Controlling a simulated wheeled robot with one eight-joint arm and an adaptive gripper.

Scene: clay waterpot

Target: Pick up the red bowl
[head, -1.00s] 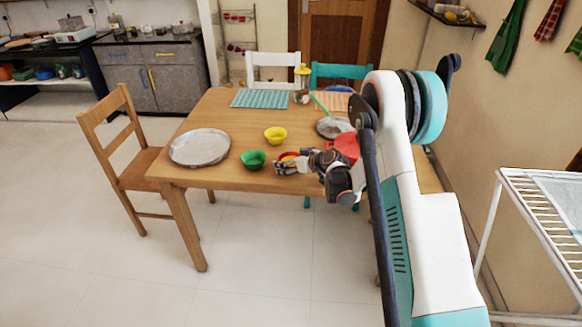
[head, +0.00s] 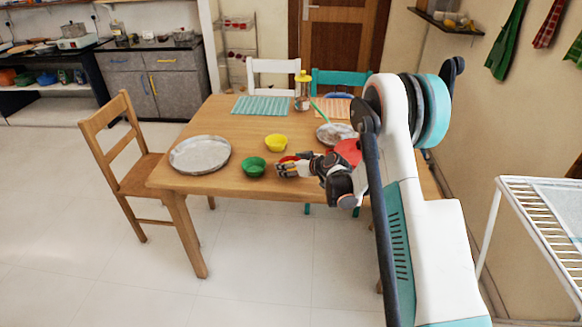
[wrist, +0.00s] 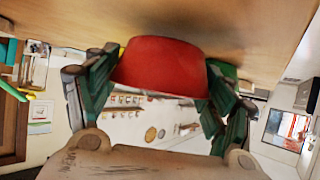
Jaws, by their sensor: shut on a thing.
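The red bowl (wrist: 162,65) sits between the two fingers of my gripper (wrist: 160,82) in the wrist view, with a finger against each side. In the head view, my gripper (head: 290,169) is over the front edge area of the wooden table and hides most of the red bowl (head: 288,159); only a bit of its rim shows. My gripper is shut on the bowl. The table surface appears close to the bowl in the wrist view; I cannot tell whether they touch.
A green bowl (head: 253,167) is just left of my gripper on the table (head: 228,125), and a yellow bowl (head: 276,143) is behind it. A metal plate (head: 200,154) lies at the left. A yellow-topped bottle (head: 303,90) stands at the back. A wooden chair (head: 128,155) is left.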

